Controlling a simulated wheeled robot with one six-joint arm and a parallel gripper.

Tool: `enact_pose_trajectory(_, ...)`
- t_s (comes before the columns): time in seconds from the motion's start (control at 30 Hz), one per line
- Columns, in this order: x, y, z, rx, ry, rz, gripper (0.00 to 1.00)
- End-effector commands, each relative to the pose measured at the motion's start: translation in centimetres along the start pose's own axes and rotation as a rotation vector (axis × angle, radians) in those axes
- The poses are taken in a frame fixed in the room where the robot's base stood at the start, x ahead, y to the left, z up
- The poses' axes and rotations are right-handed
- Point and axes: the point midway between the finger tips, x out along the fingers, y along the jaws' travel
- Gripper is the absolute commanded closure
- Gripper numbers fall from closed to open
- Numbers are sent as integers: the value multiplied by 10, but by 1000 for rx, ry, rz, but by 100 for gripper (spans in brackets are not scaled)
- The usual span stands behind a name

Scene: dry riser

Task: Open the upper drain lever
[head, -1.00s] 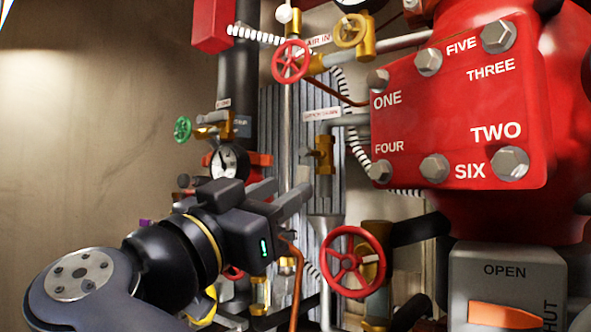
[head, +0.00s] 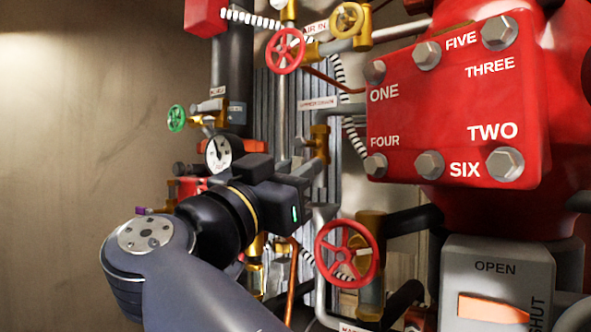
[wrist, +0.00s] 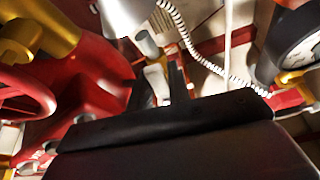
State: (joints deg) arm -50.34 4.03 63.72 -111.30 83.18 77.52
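The upper drain label (head: 318,103) sits on a grey pipe in the middle of the head view. Below it is a brass valve (head: 319,142); I cannot make out its lever there. My gripper (head: 299,168) is close below and left of this valve, its two grey fingers apart. In the wrist view, a pale lever-like piece (wrist: 156,82) shows between the dark fingers of my gripper (wrist: 158,88). It looks like the drain lever, but I cannot tell whether either finger touches it.
A red handwheel (head: 347,252) stands below and right of my gripper. A pressure gauge (head: 220,153) and a green handwheel (head: 176,118) are to the left. The red bolted cover (head: 450,110) fills the right. Another red handwheel (head: 286,50) is above.

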Motion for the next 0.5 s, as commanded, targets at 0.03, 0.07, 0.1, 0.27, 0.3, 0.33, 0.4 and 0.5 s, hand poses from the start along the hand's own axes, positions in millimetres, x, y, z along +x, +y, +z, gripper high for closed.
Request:
enact_pose_trajectory(0.03, 0, 0, 0, 0, 0, 0, 87)
enact_pose_trajectory(0.07, 0, 0, 0, 0, 0, 0, 89)
enact_pose_trajectory(0.1, 0, 0, 0, 0, 0, 0, 92)
enact_pose_trajectory(0.27, 0, 0, 0, 0, 0, 0, 100)
enact_pose_trajectory(0.3, 0, 0, 0, 0, 0, 0, 100)
enact_pose_trajectory(0.33, 0, 0, 0, 0, 0, 0, 100)
enact_pose_trajectory(0.4, 0, 1, 1, -7, 0, -3, 100)
enact_pose_trajectory(0.5, -2, 3, 4, -38, -1, -17, 100)
